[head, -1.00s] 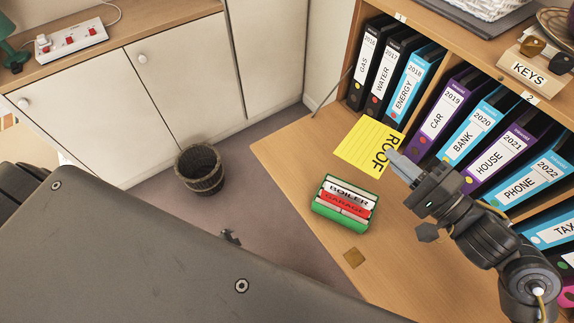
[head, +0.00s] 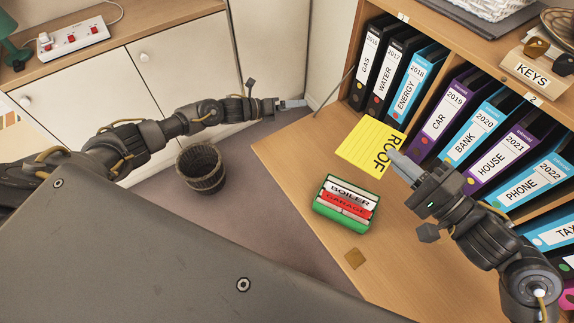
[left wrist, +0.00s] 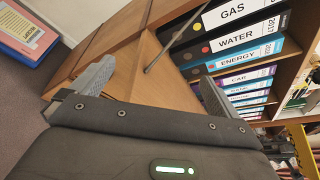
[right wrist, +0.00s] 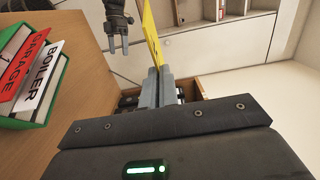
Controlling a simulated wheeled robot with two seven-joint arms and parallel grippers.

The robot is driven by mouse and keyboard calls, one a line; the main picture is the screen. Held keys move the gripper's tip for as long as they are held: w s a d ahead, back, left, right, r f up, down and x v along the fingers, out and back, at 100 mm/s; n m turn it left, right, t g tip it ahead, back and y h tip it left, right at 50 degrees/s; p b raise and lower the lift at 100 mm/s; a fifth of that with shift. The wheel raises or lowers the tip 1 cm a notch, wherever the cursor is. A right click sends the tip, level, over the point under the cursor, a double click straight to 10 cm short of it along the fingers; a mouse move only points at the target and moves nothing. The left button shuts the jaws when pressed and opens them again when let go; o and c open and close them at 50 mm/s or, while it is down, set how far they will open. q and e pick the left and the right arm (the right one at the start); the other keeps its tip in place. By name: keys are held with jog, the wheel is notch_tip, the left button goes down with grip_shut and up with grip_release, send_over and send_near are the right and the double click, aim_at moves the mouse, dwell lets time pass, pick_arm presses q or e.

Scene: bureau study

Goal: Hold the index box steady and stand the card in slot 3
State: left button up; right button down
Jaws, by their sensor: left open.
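The green index box (head: 341,221) stands on the wooden desk with a white BOILER card and a red GARAGE card upright in it; it also shows in the right wrist view (right wrist: 52,84). The yellow ROOF card (head: 362,145) is held above the desk, behind the box. My right gripper (head: 392,157) is shut on the card's edge; the right wrist view shows its fingers (right wrist: 158,84) together on the yellow card (right wrist: 151,32). My left gripper (head: 300,104) is open and empty, left of the card and apart from the box; its spread fingers show in the left wrist view (left wrist: 155,85).
Binders (head: 410,85) fill the shelf along the desk's back. A small brown square (head: 355,258) lies on the desk in front of the box. A wicker bin (head: 201,170) stands on the floor at left. A thin dark rod (head: 333,95) leans near the desk's far corner.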

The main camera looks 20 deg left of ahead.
pick_arm(q)
jog(key=s+d+m+g+h, duration=0.1)
jog(key=s+d+m, duration=0.1)
jog(key=m, duration=0.1)
jog(key=s+d+r+m+g, duration=0.1)
jog(key=s+d+m+g, duration=0.1)
jog(key=s+m, duration=0.1)
jog(key=s+d+r+m+g+h, duration=0.1)
jog(key=s+d+m+g, duration=0.1)
jog(key=s+d+m, duration=0.1)
jog(key=shift+h, duration=0.3)
jog(key=s+m+g, duration=0.2)
jog(key=s+m, duration=0.1)
jog(key=s, duration=0.1)
jog(key=s+d+m+g, duration=0.1)
jog(key=s+m+g, duration=0.1)
jog(key=s, duration=0.3)
jog(key=s+m+g, duration=0.2)
jog(key=s+m, duration=0.3)
jog(key=shift+s+d+f+g, duration=0.1)
jog(key=shift+d+f+g, duration=0.25)
jog(key=shift+d+g, duration=0.05)
jog(key=x, duration=1.2)
jog(key=shift+f, duration=0.15)
jog(key=c, duration=1.2)
